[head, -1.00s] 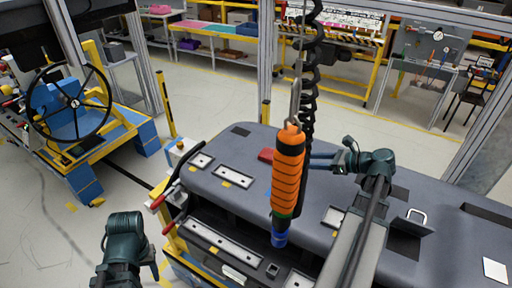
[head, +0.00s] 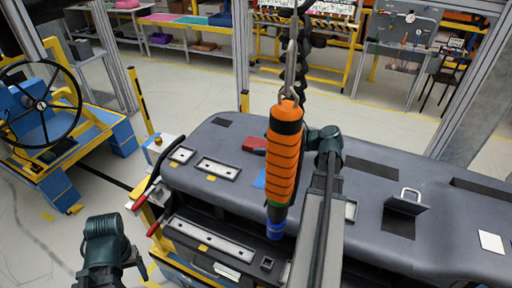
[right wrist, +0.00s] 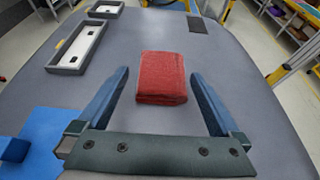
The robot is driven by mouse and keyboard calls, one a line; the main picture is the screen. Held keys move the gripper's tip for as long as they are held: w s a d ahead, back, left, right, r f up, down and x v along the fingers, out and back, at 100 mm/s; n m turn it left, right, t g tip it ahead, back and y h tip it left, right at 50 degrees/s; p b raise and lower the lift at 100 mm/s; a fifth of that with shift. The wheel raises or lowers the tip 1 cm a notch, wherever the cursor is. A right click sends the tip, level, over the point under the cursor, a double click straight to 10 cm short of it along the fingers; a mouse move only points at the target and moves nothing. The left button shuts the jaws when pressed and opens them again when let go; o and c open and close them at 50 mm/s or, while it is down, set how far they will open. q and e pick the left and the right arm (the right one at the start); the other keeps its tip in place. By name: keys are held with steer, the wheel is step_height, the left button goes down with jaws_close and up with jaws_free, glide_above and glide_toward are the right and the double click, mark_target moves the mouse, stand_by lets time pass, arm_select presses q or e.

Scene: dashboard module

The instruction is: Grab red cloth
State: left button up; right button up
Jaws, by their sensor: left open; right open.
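The red cloth (head: 254,144) is a small folded bundle on the grey dashboard top, left of the hanging orange tool in the head view. In the right wrist view the red cloth (right wrist: 162,85) lies ahead between the fingertips of my right gripper (right wrist: 159,74). That gripper is open, with a blue finger on either side and clear gaps to the cloth. In the head view the orange tool hides the right fingers. My left gripper (head: 128,262) is low at the left, open, away from the cloth; its fingertips are hard to make out.
An orange tool (head: 284,155) hangs on a chain and coiled cable in front of my right arm. A blue piece (right wrist: 50,135) lies left of my right gripper. Metal-framed slots (right wrist: 78,47) and an upright handle bracket (head: 407,201) sit on the dashboard (head: 350,185).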

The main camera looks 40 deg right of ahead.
mark_target(252, 142)
steer(key=b+x, duration=0.1)
steer(key=x, duration=0.4)
steer(key=shift+w+a+b, duration=0.1)
steer(key=shift+w+b, duration=0.05)
steer(key=shift+b, duration=0.2)
steer(key=c, duration=1.3)
steer(key=shift+o, duration=0.2)
steer(key=shift+r, duration=0.3)
